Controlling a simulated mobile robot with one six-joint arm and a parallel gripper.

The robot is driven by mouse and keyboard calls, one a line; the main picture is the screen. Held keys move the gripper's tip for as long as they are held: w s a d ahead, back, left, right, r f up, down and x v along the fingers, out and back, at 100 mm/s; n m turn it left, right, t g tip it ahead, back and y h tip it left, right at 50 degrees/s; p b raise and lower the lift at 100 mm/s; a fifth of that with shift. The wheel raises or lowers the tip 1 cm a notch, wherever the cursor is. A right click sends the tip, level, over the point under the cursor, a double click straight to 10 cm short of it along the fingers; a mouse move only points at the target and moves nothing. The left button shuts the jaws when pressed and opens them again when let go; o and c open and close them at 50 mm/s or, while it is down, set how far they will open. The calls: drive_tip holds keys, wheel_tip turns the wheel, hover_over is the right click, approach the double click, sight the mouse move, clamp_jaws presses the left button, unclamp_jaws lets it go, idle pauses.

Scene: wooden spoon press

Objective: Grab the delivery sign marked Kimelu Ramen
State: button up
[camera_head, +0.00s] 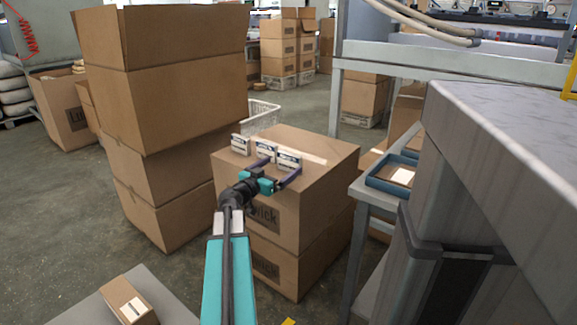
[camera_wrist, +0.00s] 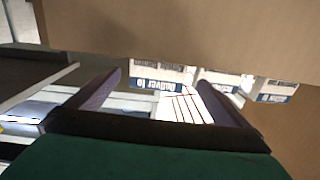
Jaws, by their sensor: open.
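Three small white signs stand in a row on top of a cardboard box: a left one (camera_head: 240,144), a middle one (camera_head: 265,151) and a right one (camera_head: 289,160). Their names are too small to read in the head view. My gripper (camera_head: 279,167) is open and empty, its fingers reaching toward the right sign. In the wrist view, signs appear upside down with blue "Deliver to" bands. One sign (camera_wrist: 155,84) shows between the fingertips (camera_wrist: 160,79); another (camera_wrist: 220,76) is by the right finger, and a third (camera_wrist: 275,90) lies beyond it. No restaurant name is legible.
The signs' box (camera_head: 325,148) is stacked on another. A taller box stack (camera_head: 165,95) stands close on the left. A metal table with a blue tray (camera_head: 378,178) is on the right, beside a large grey unit (camera_head: 500,150). Open floor (camera_head: 80,215) lies at the left.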

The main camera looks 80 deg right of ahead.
sight(287, 162)
drive_tip(key=shift+s+d, duration=0.15)
drive_tip(key=shift+d, duration=0.1)
drive_tip(key=shift+d, duration=0.1)
drive_tip(key=shift+b+x, duration=0.7)
drive_tip(key=shift+x, duration=1.8)
drive_tip(key=shift+s+r, duration=0.1)
drive_tip(key=c, duration=1.2)
